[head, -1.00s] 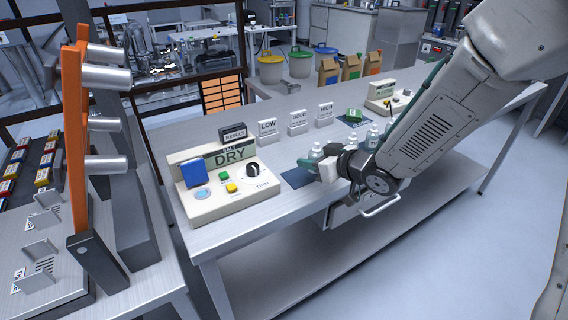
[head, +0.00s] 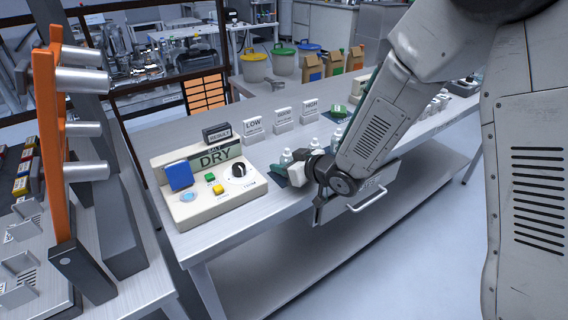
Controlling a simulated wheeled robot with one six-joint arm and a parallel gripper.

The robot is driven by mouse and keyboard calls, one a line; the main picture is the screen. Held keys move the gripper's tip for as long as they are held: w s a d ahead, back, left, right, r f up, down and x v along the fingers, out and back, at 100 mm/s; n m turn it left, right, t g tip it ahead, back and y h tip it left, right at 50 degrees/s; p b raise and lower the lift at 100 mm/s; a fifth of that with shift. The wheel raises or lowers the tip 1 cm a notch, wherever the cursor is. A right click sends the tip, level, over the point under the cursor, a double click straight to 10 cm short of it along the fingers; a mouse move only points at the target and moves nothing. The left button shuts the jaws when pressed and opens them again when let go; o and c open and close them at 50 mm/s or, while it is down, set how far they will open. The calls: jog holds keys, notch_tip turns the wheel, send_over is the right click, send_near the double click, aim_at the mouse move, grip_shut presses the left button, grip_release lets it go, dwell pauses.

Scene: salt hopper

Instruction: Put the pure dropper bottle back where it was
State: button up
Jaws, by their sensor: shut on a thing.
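My gripper (head: 288,171) is low over the near edge of the bench, just right of the DRY console, and is shut on a small pale dropper bottle (head: 286,157). Only the bottle's top shows above the fingers; its lower part and label are hidden. I cannot tell whether its base touches the dark blue mat (head: 276,169) there. Two similar bottles stand in a row to the right and farther back, one (head: 314,145) behind my wrist and one (head: 337,136) beside my forearm. I cannot read which is marked pure.
The cream console (head: 209,185) reads DRY and stands left of my gripper. LOW (head: 253,127), GOOD (head: 283,117) and HIGH (head: 310,108) signs stand behind the bottles. A green object (head: 336,111) lies beyond. A drawer (head: 358,193) with a handle is under the bench edge.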

jog(key=o, duration=1)
jog(key=shift+r, duration=0.1)
jog(key=v, duration=1.2)
jog(key=shift+d, duration=0.15)
jog(key=s+d+r+m+h, duration=0.2)
jog(key=d+h, duration=0.1)
jog(key=d, duration=0.3)
jog(key=s+d+r+m+g+h, duration=0.1)
jog(key=s+d+r+m+h, duration=0.15)
jog(key=d+h, duration=0.2)
jog(key=s+d+r+m+h, duration=0.1)
jog(key=d+r+m+h, duration=0.15)
jog(key=d, duration=0.35)
jog(key=s+r+m+g, duration=0.1)
jog(key=s+r+g, duration=0.1)
jog(key=s, duration=0.9)
jog(key=s+r+m+g, duration=0.1)
jog(key=s+r+g, duration=0.2)
jog(key=s, duration=0.7)
jog(key=shift+s+d+g+y, duration=0.35)
jog(key=shift+d+g, duration=0.1)
jog(key=shift+g, duration=0.65)
